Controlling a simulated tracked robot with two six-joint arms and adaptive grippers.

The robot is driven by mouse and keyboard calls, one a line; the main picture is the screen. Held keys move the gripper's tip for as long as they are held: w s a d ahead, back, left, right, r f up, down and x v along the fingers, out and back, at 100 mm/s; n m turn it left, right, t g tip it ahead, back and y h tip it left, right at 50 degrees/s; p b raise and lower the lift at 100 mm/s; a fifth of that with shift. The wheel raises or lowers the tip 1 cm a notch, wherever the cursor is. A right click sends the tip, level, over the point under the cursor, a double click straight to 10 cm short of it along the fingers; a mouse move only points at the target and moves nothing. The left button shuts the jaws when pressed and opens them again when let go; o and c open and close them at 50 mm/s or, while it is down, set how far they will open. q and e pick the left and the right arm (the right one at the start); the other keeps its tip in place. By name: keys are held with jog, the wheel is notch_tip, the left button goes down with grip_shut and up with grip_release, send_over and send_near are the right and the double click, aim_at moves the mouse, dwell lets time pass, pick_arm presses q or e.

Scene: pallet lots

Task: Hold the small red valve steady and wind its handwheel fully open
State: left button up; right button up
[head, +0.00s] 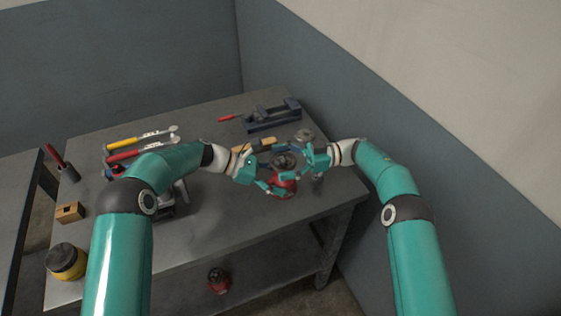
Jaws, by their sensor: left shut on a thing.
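The small red valve (284,188) stands on the grey workbench near its right front part. Its dark round handwheel (283,161) is on top. My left gripper (268,184) comes in from the left, low down, and is shut on the red valve's body. My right gripper (304,162) comes in from the right at the height of the handwheel, close beside it. Whether its fingers touch the wheel, and how far they are apart, is too small to tell. The grippers partly cover the valve.
A blue vise (272,115) and a red-handled tool (230,118) are at the back. A grey valve (304,136) stands behind my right gripper. Yellow and red long-handled tools (140,141) lie at left, with a wooden block (70,212) and yellow-black tin (66,262). The front bench surface is clear.

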aim_at(286, 159)
dwell(0.3)
notch_tip(286, 159, up, 10)
jog(key=shift+f, duration=0.1)
dwell(0.4)
jog(key=shift+d, duration=0.1)
jog(key=shift+w+d+f+m+t, duration=0.2)
jog(key=shift+d+f+m+t, duration=0.1)
jog(key=shift+d+t, duration=0.2)
jog(key=s+d+f+m+t, duration=0.45)
jog(key=d+f+t, duration=0.4)
jog(key=d, duration=0.25)
jog(key=shift+m+h, duration=0.5)
jog(key=shift+m, duration=0.05)
jog(key=x, duration=1.2)
jog(key=shift+a+f, duration=0.15)
jog(key=shift+a, duration=0.05)
